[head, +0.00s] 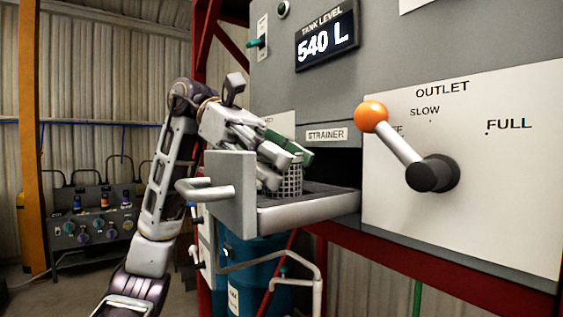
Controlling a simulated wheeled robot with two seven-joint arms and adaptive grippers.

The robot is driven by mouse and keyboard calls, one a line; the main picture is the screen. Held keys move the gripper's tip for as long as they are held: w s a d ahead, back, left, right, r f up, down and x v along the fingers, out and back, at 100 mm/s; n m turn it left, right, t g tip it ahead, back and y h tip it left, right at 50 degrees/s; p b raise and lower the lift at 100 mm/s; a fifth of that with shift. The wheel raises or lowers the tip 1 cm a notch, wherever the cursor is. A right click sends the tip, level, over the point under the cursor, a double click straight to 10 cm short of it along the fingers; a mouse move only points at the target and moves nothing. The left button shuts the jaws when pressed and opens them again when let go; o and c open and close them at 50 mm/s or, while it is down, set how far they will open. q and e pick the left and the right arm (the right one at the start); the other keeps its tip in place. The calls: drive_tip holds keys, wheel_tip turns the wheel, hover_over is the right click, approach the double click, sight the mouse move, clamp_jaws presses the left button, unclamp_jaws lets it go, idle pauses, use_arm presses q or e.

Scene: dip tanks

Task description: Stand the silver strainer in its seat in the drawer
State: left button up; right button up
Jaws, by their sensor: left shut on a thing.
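The drawer (310,212) is pulled out from the grey cabinet under the STRAINER label, with its front panel and handle toward the left. The silver strainer (291,181), a mesh basket, is upright inside the drawer area. My left gripper (285,160) comes in from the left above the drawer and is shut on the strainer's upper part. The fingers and the drawer front hide part of the strainer. Its seat is hidden, so I cannot tell whether the strainer's base touches it. My right gripper is not in view.
An outlet lever with an orange knob (371,116) sticks out from the white panel at right. The tank level display (327,37) reads 540 L. A blue container (258,275) and pipes are below the drawer. A control box (95,222) stands at the far left.

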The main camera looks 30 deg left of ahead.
use_arm(q)
drive_tip(key=shift+f, duration=0.15)
drive_tip(key=o, duration=0.7)
drive_tip(key=shift+o, duration=0.2)
drive_tip(key=shift+r, duration=0.25)
drive_tip(key=v, duration=1.2)
drive_tip(key=shift+f, duration=0.1)
